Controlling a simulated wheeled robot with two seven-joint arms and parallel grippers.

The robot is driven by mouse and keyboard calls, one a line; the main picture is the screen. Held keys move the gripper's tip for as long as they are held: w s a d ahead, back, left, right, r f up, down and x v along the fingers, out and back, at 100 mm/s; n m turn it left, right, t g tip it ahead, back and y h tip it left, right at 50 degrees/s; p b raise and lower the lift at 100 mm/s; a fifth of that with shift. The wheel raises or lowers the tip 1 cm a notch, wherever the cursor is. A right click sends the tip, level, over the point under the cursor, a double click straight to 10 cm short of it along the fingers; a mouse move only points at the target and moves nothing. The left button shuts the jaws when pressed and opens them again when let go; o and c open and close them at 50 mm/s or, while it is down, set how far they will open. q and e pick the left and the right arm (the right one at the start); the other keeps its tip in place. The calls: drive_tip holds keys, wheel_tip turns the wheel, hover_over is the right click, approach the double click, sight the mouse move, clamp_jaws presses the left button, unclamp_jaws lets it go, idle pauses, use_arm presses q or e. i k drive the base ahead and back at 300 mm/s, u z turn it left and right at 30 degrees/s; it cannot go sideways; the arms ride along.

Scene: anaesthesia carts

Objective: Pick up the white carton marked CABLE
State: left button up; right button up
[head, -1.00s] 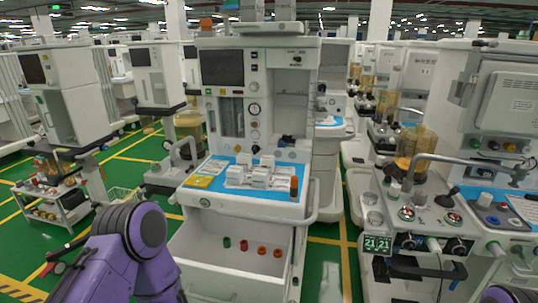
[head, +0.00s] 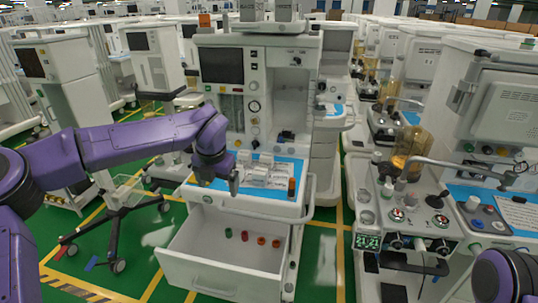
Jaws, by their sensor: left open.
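Several white cartons (head: 268,176) lie close together on the blue mat of the middle cart's worktop. Their markings are too small to read, so I cannot tell which one is marked CABLE. My left gripper (head: 219,186) is open and points down over the left part of the worktop, just left of the cartons. It holds nothing that I can see, and my gripper and arm cover the mat's left side. My right gripper is out of view; only part of my right arm shows at the lower right corner.
An orange-brown bottle (head: 292,188) stands at the worktop's right end. Below, the cart's white drawer (head: 215,277) is open, with several small red and green items (head: 245,236) inside. A second cart with dials and a green display (head: 368,241) stands at the right.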

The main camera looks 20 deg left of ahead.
sight(267, 159)
drive_tip(key=i, duration=1.35)
